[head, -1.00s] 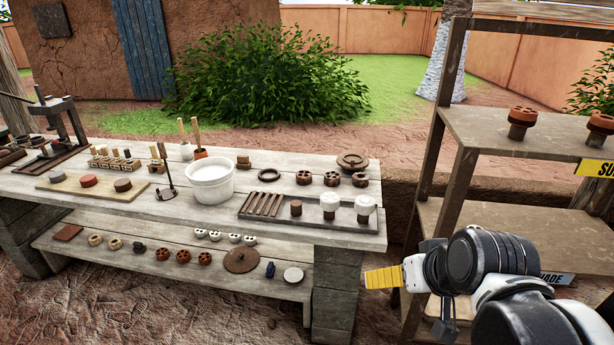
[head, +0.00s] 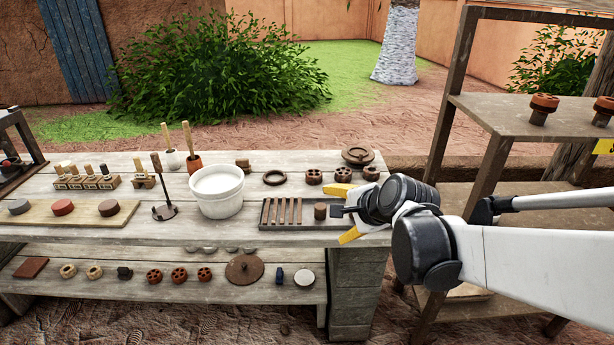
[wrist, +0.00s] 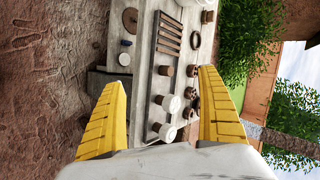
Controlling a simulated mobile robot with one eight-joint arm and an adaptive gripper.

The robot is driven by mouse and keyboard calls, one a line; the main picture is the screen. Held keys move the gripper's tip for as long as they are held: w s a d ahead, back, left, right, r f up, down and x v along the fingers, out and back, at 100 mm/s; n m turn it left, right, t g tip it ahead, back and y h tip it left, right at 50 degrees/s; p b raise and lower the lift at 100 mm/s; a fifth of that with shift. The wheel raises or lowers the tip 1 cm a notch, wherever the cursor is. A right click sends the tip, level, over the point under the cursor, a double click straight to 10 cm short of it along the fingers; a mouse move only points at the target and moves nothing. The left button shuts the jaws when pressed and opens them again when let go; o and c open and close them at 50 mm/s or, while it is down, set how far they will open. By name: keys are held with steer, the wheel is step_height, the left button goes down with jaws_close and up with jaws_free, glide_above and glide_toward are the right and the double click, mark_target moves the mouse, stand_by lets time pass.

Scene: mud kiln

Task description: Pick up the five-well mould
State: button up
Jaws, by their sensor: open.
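Three reddish-brown round moulds with wells stand at the back right of the table top: one on the left (head: 314,176), one in the middle (head: 344,174) and one on the right (head: 371,172). Several similar round moulds (head: 179,275) lie on the lower shelf. The wells are too small to count, so I cannot tell which is the five-well mould. My gripper (head: 343,212) is open and empty over the table's right end, in front of the back moulds. In the wrist view its yellow fingers (wrist: 162,78) are spread wide, with the table beyond them.
A dark tray (head: 270,226) with slats and a brown cylinder (head: 320,211) lies beside my gripper. A white bucket (head: 218,192) stands left of it. A wooden shelf rack (head: 490,110) stands on the right.

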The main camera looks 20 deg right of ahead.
steer(key=w+d+f+m+t, duration=0.1)
steer(key=w+d+f+m, duration=0.3)
steer(key=w+d+m, duration=0.1)
steer(key=w+d+f+m+t+b, duration=0.1)
steer(key=w+d+f+m, duration=0.3)
steer(key=w+d+m, duration=0.2)
steer(key=w+d+f+m+t, duration=0.2)
steer(key=w+d+f+m, duration=0.2)
steer(key=m, duration=0.4)
steer(key=shift+w+d+f+h, duration=0.2)
steer(key=shift+w+d, duration=0.2)
steer(key=shift+d, duration=0.1)
steer(key=shift+w+d+f+h, duration=0.2)
steer(key=shift+w+d, duration=0.15)
steer(key=shift+d, duration=0.15)
steer(key=b+x, duration=0.2)
steer(key=x, duration=0.1)
steer(key=b+x, duration=0.1)
steer(key=x, duration=0.1)
steer(key=shift+w+a+r, duration=0.1)
steer(key=shift+w+a, duration=0.05)
steer(key=shift+a, duration=0.1)
steer(key=shift+r, duration=0.1)
steer(key=shift+c, duration=1)
steer(key=c, duration=1)
